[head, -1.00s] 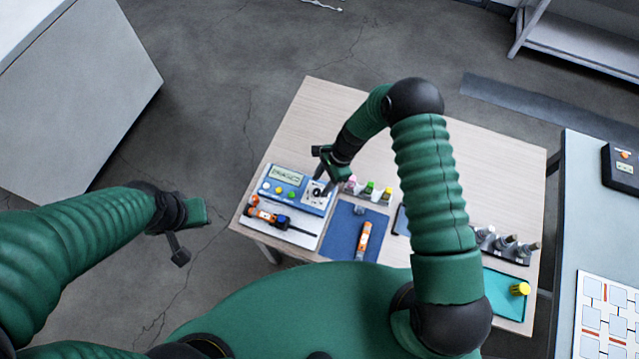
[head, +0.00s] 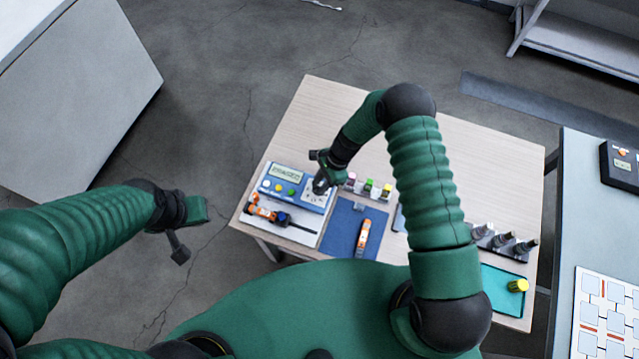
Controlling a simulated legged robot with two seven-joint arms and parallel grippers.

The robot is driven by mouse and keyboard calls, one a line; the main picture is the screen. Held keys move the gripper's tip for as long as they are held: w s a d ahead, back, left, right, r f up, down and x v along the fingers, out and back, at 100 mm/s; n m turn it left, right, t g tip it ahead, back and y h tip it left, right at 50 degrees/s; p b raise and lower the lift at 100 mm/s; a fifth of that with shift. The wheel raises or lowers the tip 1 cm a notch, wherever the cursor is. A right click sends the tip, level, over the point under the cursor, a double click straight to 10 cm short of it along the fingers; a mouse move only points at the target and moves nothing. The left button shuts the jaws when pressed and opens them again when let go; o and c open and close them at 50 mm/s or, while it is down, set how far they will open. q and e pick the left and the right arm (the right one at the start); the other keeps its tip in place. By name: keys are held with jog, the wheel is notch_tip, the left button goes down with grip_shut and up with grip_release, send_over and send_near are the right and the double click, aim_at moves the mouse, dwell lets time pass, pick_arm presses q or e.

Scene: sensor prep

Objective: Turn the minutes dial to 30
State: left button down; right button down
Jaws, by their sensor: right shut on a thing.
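The blue device (head: 296,187) with a small display and coloured buttons stands at the left part of the wooden table. Its dial panel (head: 314,196) is at its right end, and the dial itself is mostly hidden by my gripper. My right gripper (head: 320,186) points down at this panel and is shut on the dial. The number the dial points to cannot be read. My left gripper (head: 180,245) is out over the floor, left of the table, away from everything; its jaw opening cannot be made out.
An orange and black tool (head: 263,213) lies on a white mat before the device. A blue mat (head: 340,238) holds an orange-and-white tool (head: 363,237). Small coloured bottles (head: 369,188) stand right of my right gripper. A teal tray (head: 495,287) holds a yellow cylinder (head: 517,286).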

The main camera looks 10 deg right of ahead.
jog(key=shift+w+a, duration=0.1)
jog(key=shift+w+f+n+g+b, duration=0.15)
jog(key=shift+n+g+b, duration=0.15)
jog(key=shift+n+b, duration=0.55)
jog(key=n+b, duration=0.2)
jog(key=shift+a+g+b, duration=0.1)
jog(key=shift+g+b, duration=0.3)
jog(key=n+g+h+b, duration=0.1)
jog(key=n+b, duration=0.1)
jog(key=n, duration=0.1)
jog(key=shift+w+b, duration=0.15)
jog(key=shift+b, duration=0.15)
jog(key=shift+a+r+n+g+h+b, duration=0.2)
jog(key=shift+n+g+h+b, duration=0.3)
jog(key=shift+n, duration=0.55)
jog(key=c, duration=1.2)
grip_release()
